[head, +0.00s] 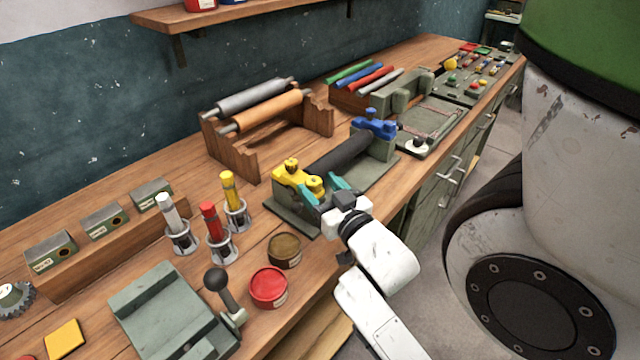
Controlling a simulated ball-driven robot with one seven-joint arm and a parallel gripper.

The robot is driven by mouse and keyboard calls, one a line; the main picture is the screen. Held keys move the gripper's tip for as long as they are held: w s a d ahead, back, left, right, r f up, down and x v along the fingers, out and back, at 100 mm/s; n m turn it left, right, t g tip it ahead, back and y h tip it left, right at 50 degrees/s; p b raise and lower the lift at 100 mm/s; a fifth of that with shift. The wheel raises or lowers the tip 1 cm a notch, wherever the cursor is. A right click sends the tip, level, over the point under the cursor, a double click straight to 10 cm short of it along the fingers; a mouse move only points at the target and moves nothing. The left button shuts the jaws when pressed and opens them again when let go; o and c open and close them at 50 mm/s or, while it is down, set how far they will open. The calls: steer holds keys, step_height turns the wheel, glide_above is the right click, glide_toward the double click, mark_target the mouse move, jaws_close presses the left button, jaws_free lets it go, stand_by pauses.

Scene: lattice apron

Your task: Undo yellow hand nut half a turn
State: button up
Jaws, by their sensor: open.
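A yellow clamp (287,178) sits at the near-left end of a dark roller (340,153) on a green-grey stand (284,213). It bears two yellow knobs: one hand nut (316,182) close to my gripper and another knob (292,164) farther back. My gripper (323,187), with teal fingers, is open at the nearer nut, one finger on each side of it. Whether the fingers touch it cannot be told. My wrist hides the stand's front edge. A blue clamp (373,127) holds the roller's far end.
Left of the stand stand white, red and yellow-topped cylinders (229,187) in metal holders. A brown tin (285,249) and a red tin (268,286) are near the bench edge. A wooden rack (230,147) with two rollers stands behind.

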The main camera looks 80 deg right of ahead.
steer(key=shift+w+d, duration=0.15)
steer(key=c, duration=1)
